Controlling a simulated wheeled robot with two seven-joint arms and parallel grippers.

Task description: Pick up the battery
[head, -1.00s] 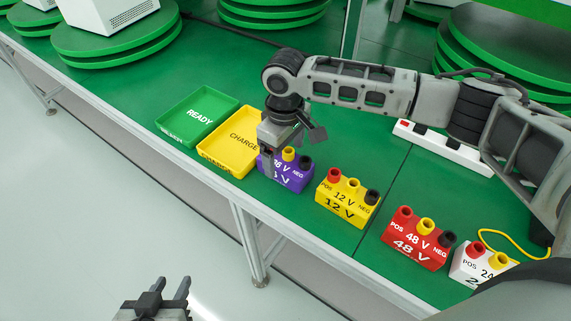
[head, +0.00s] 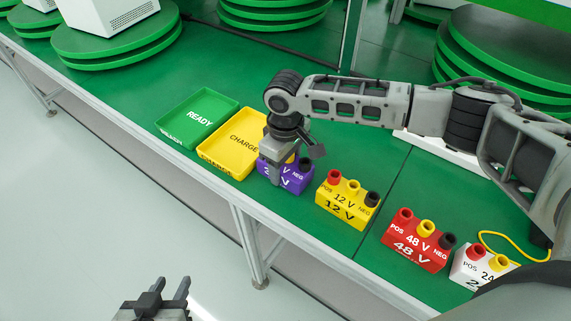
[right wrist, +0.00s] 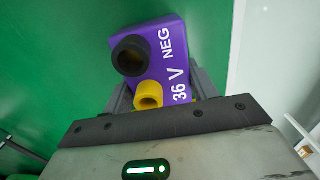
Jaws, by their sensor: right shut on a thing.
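The purple 36 V battery (head: 292,181) stands on the green table to the right of the yellow CHARGE tray. It has a black NEG post and a yellow post; its left end is hidden by my gripper in the head view. My right gripper (head: 276,172) reaches down over it and is shut on it. In the right wrist view the purple battery (right wrist: 190,50) sits between the fingers, with its 36 V and NEG labels visible. My left gripper (head: 171,287) is open and empty at the bottom of the head view, away from the table.
A green READY tray (head: 165,133) and the yellow CHARGE tray (head: 212,164) lie to the left. A yellow 12 V block (head: 340,211), a red 48 V block (head: 415,254) and a white 24 V block (head: 478,275) stand to the right. Green turntable discs (head: 110,50) are behind.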

